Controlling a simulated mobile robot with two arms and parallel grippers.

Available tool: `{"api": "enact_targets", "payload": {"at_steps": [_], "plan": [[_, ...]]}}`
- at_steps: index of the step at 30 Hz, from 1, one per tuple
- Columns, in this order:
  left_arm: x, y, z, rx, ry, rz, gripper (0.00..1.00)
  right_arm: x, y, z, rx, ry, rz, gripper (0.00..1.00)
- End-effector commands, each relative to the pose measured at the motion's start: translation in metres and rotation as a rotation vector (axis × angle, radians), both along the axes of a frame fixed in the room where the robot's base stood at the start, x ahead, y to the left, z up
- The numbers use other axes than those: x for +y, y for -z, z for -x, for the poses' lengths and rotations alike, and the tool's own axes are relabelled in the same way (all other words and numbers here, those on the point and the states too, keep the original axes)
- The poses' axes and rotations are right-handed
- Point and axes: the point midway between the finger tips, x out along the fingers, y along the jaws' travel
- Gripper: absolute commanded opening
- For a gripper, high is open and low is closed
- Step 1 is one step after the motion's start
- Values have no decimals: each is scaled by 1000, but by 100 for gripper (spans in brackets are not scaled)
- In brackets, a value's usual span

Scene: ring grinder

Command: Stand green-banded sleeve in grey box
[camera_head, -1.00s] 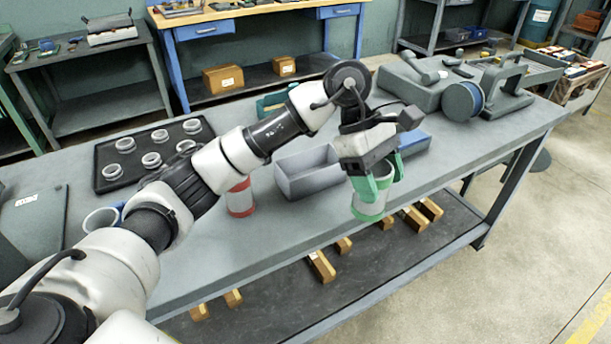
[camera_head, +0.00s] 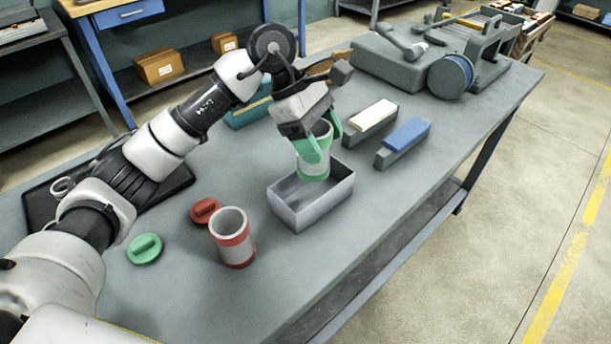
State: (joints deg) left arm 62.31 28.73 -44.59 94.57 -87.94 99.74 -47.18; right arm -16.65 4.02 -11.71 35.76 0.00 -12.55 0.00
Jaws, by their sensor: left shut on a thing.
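The green-banded sleeve (camera_head: 315,163) is a grey cylinder with green at its lower end. My left gripper (camera_head: 318,148) is shut on it, with green fingertips on either side. The sleeve is roughly upright, over the back part of the grey box (camera_head: 316,206). The box is open-topped and stands on the bench. The sleeve's lower end overlaps the box's opening; I cannot tell whether it touches the floor inside. My right gripper is not in view.
A red-banded sleeve (camera_head: 232,238) stands left of the box. A red lid (camera_head: 205,210) and a green lid (camera_head: 145,249) lie near it. A white-topped block (camera_head: 373,117) and a blue-topped block (camera_head: 404,142) are at right, before the grinder (camera_head: 450,75). The front bench top is clear.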

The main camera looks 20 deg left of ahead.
Motion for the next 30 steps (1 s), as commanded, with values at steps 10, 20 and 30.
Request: {"api": "enact_targets", "payload": {"at_steps": [10, 20, 30], "plan": [[0, 45, 0, 0, -1, 1, 39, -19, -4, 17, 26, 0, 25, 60], [0, 79, 0, -1, -1, 0, 39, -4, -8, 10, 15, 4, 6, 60], [0, 82, 0, -1, -1, -1, 69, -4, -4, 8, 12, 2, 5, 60]]}}
